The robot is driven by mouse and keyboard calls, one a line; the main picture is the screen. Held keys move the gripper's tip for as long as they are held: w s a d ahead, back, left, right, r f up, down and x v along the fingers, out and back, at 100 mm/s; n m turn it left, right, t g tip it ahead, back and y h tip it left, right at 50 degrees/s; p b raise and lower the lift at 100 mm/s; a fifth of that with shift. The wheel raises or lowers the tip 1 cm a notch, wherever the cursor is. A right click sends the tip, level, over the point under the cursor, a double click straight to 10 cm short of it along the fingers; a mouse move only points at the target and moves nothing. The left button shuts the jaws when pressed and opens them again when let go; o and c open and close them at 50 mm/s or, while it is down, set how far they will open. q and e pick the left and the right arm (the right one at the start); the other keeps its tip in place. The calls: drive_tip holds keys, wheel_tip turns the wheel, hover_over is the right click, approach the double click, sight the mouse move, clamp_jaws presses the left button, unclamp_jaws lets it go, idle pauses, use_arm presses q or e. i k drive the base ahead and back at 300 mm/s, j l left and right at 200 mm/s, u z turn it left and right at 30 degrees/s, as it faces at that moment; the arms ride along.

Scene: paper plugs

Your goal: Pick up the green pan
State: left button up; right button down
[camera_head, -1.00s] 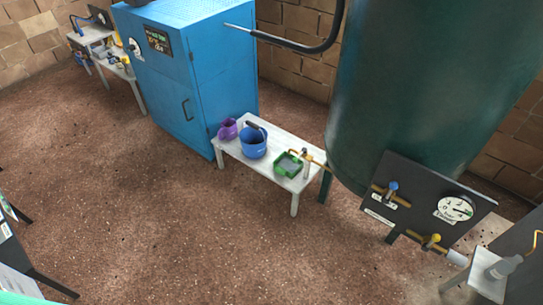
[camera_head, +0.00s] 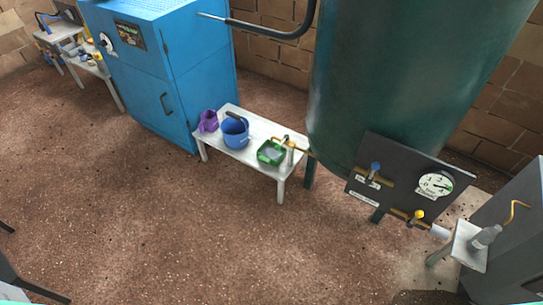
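The green pan (camera_head: 271,152) is a small square green container with a grey inside. It sits at the right end of a low white table (camera_head: 238,158). A tap on a yellow pipe (camera_head: 290,146) stands right beside it, close to the big green tank. Neither of my grippers shows clearly in the head view. Only thin pale-green slivers show at the bottom corners, and I cannot tell what they are.
A blue bucket (camera_head: 235,133) and a purple jug (camera_head: 208,121) stand on the same table, left of the pan. A blue cabinet (camera_head: 160,75) is behind left, and a dark green tank (camera_head: 395,80) behind right. A gauge panel (camera_head: 400,181) stands at right. The brown floor in front is open.

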sight(267, 154)
drive_tip(key=i+j+z, duration=0.2)
drive_tip(key=i, duration=0.35)
drive_tip(key=i+j+z, duration=0.2)
drive_tip(key=i+j, duration=0.25)
drive_tip(key=i, duration=0.1)
